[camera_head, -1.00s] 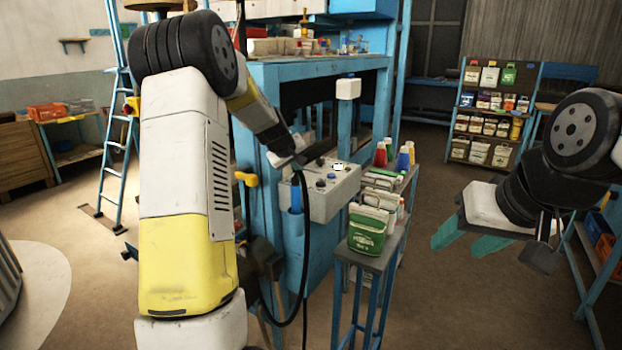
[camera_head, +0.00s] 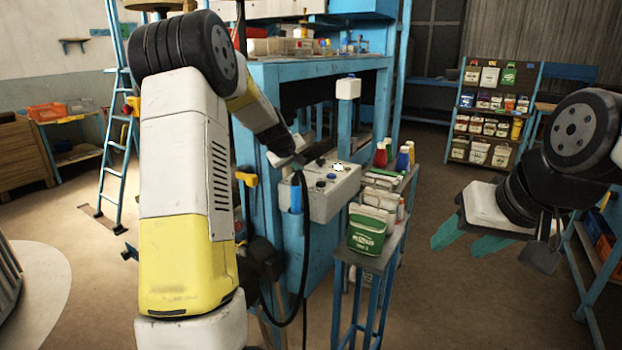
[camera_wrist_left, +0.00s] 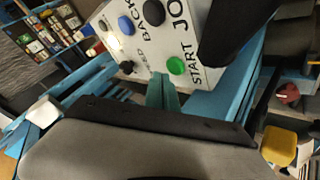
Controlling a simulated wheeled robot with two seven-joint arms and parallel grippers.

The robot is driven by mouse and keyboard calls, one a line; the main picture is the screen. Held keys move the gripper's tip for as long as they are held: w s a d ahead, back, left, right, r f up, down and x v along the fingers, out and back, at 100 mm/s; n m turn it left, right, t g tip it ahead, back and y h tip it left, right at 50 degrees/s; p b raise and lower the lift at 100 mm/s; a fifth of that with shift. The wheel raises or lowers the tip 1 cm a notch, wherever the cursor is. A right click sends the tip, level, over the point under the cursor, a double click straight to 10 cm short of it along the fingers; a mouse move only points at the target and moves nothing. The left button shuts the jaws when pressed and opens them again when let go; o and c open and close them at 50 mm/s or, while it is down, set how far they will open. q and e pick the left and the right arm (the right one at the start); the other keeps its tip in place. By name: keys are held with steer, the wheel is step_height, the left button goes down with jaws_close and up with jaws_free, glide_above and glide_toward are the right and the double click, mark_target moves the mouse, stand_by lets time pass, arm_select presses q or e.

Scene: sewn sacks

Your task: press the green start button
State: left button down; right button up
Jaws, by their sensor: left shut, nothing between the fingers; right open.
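The green start button (camera_wrist_left: 176,65) is on the face of a white control box (camera_wrist_left: 205,72), beside the printed word START. In the left wrist view my left gripper's teal fingertips (camera_wrist_left: 162,92) are together and empty, just beside and below the green button in the picture. I cannot tell whether they touch the box. In the head view the control box (camera_head: 335,203) is on the blue machine. My left gripper (camera_head: 298,163) is at its upper left end, and the green button cannot be made out there. My right gripper (camera_head: 465,240) is open and empty, away to the right.
Other buttons on the box include a blue one (camera_wrist_left: 125,25) and a black one (camera_wrist_left: 154,12). A black cable (camera_head: 304,240) hangs beside the box. A green-and-white sack (camera_head: 367,235) stands on a narrow blue stand in front. Open floor lies to the right.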

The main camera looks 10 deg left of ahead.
arm_select(q)
steer(key=shift+f, duration=0.15)
stand_by(0.3)
steer(key=shift+f, duration=0.3)
